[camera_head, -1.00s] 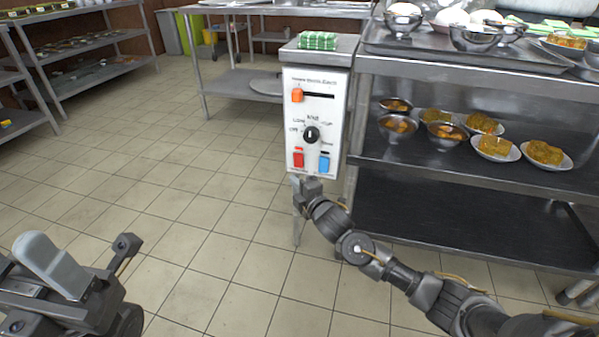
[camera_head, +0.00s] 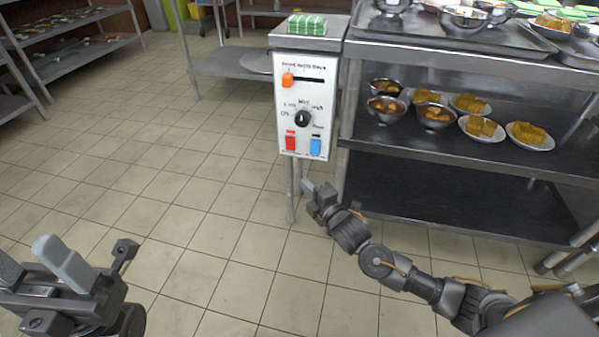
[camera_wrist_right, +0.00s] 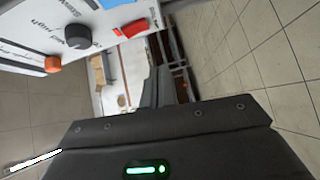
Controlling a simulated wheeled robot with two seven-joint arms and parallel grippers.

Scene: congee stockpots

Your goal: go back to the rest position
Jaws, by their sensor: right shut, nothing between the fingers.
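My right gripper (camera_head: 311,188) is shut and empty. In the head view its fingertips appear just below the bottom edge of the white control panel (camera_head: 330,105). In the right wrist view the closed fingers (camera_wrist_right: 155,88) point toward the area beneath the panel, holding nothing. My left gripper (camera_head: 38,262) is at the lower left over open floor. Its two grey fingers stand apart with nothing between them. The panel carries an orange slider (camera_head: 288,80), a black knob (camera_head: 302,118), a red switch (camera_head: 291,143) and a blue switch (camera_head: 315,147).
A steel shelf unit (camera_head: 440,145) with bowls and plates of food stands at the right, close to my right arm. A green-and-white bundle (camera_head: 306,25) lies atop the panel's box. More shelves (camera_head: 85,55) stand at the back left. The tiled floor (camera_head: 170,170) between is clear.

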